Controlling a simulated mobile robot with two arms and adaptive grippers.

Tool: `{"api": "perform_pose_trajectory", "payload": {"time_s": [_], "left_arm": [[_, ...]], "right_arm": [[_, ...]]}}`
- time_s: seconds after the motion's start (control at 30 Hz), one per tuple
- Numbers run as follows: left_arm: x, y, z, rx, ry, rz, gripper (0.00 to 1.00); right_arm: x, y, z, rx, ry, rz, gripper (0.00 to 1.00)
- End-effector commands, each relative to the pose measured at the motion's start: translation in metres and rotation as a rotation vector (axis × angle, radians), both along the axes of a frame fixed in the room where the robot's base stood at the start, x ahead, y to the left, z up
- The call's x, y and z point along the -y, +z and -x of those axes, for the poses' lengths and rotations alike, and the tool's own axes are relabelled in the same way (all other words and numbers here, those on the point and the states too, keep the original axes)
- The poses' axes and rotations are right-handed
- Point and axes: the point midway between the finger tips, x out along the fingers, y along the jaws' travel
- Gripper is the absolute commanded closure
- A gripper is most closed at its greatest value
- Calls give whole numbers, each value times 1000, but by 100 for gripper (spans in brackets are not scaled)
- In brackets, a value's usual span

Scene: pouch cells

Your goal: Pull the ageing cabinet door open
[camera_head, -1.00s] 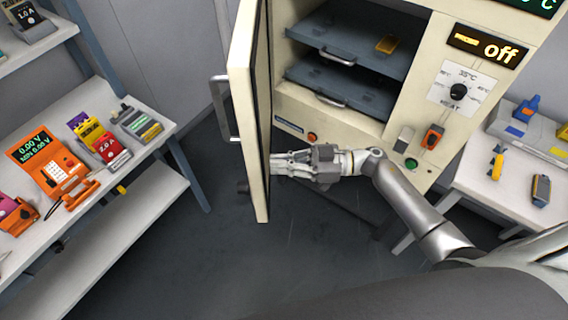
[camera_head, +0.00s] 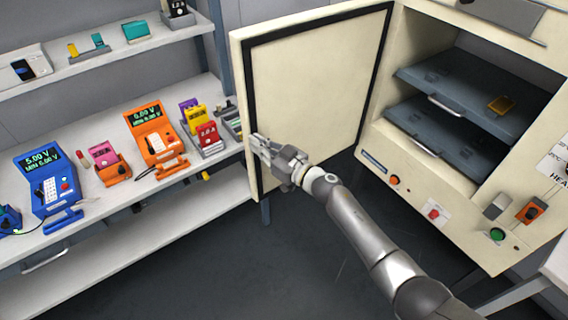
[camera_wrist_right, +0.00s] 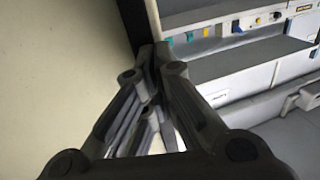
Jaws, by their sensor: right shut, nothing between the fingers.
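The ageing cabinet (camera_head: 462,205) stands at the right in the head view, with its cream door (camera_head: 318,85) swung wide open to the left. The door's inner face with its black seal shows; its outer handle is hidden. My right gripper (camera_head: 258,143) is shut and empty, in front of the door's inner face near its free edge. Whether it touches the door I cannot tell. In the right wrist view the closed fingers (camera_wrist_right: 152,65) are beside the cream door panel (camera_wrist_right: 60,70). My left gripper is not in view.
Inside the cabinet are two dark shelves (camera_head: 450,85), with a small yellow item (camera_head: 501,104) on the upper one. A white bench (camera_head: 85,205) at the left holds blue and orange testers and coloured holders. Dark floor (camera_head: 300,265) lies clear below the door.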

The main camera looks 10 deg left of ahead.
Motion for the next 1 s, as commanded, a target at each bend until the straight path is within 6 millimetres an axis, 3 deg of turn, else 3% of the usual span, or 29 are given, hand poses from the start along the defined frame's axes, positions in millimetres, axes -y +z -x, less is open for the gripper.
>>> {"api": "perform_pose_trajectory", "payload": {"time_s": [0.1,0.4,1.0], "left_arm": [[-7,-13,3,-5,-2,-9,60],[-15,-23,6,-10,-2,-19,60],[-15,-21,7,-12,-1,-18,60]], "right_arm": [[-17,-3,-15,1,-43,-1,100],[-35,-1,-35,-1,-102,-1,100],[-35,0,-38,-1,-110,-1,100]]}}
